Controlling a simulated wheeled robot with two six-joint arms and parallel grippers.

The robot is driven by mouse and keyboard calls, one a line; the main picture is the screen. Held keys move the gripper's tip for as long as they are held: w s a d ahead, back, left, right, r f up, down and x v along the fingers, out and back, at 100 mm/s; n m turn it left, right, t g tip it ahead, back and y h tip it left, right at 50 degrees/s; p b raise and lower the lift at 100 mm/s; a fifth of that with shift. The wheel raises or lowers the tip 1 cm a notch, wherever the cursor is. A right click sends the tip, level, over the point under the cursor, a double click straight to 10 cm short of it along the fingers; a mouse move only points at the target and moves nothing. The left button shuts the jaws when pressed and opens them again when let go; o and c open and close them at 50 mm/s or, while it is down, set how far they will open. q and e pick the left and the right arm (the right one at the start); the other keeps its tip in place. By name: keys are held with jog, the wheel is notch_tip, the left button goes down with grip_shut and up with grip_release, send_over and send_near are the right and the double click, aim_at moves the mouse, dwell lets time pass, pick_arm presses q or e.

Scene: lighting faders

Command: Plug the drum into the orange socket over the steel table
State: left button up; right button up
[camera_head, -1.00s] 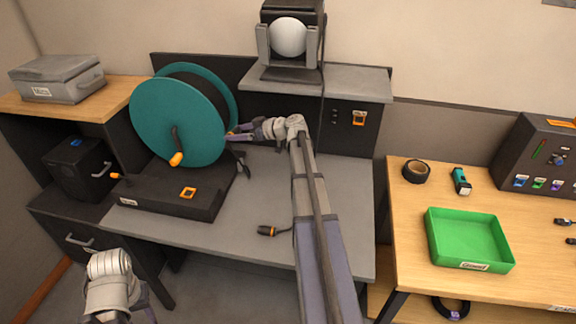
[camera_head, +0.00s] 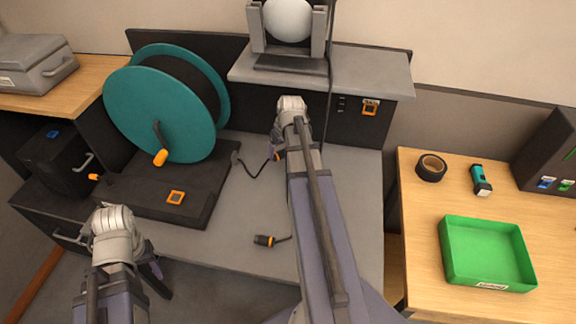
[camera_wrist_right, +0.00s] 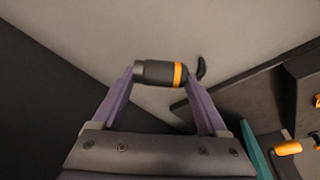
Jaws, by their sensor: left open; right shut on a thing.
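The teal cable drum (camera_head: 118,105) stands on its black base at the left of the steel table (camera_head: 240,255). Its short black lead runs right to my right gripper (camera_head: 277,150). My right gripper is shut on the drum's black plug, whose orange band shows between the fingers in the right wrist view (camera_wrist_right: 155,73). The orange-framed socket (camera_head: 370,107) is on the dark panel under the grey shelf, right of and behind my right gripper, apart from the plug. My left gripper (camera_head: 155,270) is low at the left, mostly hidden behind its own wrist, and open.
Another black plug with an orange band (camera_head: 264,240) lies on the steel table. A lamp (camera_head: 288,20) stands on the shelf. A wooden table at right holds a green tray (camera_head: 485,285) and tape (camera_head: 431,167).

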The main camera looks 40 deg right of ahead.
aim_at(280, 175)
notch_tip(280, 175, down, 10)
jog(key=b, duration=0.9)
jog(key=shift+r+b, duration=0.2)
jog(key=shift+b, duration=0.15)
jog(key=shift+f, duration=0.15)
jog(key=o, duration=1.4)
jog(key=shift+f, duration=0.1)
jog(key=p+v, duration=0.7)
jog(key=v, duration=0.1)
jog(key=shift+w+d, duration=0.15)
jog(key=shift+d, duration=0.15)
